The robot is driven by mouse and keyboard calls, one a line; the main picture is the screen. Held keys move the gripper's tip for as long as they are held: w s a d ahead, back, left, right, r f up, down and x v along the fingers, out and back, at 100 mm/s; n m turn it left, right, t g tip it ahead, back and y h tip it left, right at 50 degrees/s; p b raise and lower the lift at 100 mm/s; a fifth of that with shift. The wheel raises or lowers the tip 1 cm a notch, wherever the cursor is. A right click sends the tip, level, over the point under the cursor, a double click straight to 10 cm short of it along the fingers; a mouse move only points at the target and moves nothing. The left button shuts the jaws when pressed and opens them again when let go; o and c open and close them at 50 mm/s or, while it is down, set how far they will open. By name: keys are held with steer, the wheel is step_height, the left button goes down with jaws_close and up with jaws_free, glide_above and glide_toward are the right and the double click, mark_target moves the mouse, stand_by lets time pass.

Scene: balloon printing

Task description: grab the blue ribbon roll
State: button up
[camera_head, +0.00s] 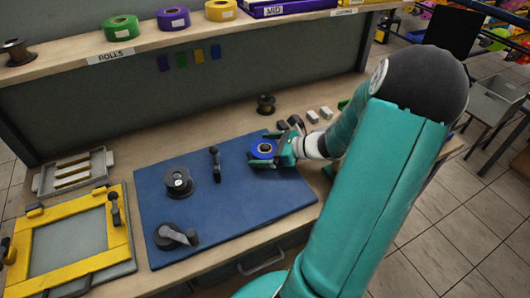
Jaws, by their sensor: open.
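The blue ribbon roll (263,149) lies on the right part of the blue mat (240,200) on the workbench. It shows a blue rim around a tan core. My gripper (268,157) reaches in from the right and is open, with its fingers low at the roll, close around its sides. I cannot tell whether the fingers touch it. My teal arm comes from the lower right and hides the bench's right part.
Dark spool holders (178,182) and a small upright lever (215,163) stand on the mat. A yellow frame (70,243) and a grey tray (73,172) are at left. A shelf above holds green (121,28), purple (173,18) and yellow (221,10) rolls. A black spool (265,104) stands behind.

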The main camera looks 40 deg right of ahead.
steer(key=c, duration=1)
steer(key=shift+c, duration=0.2)
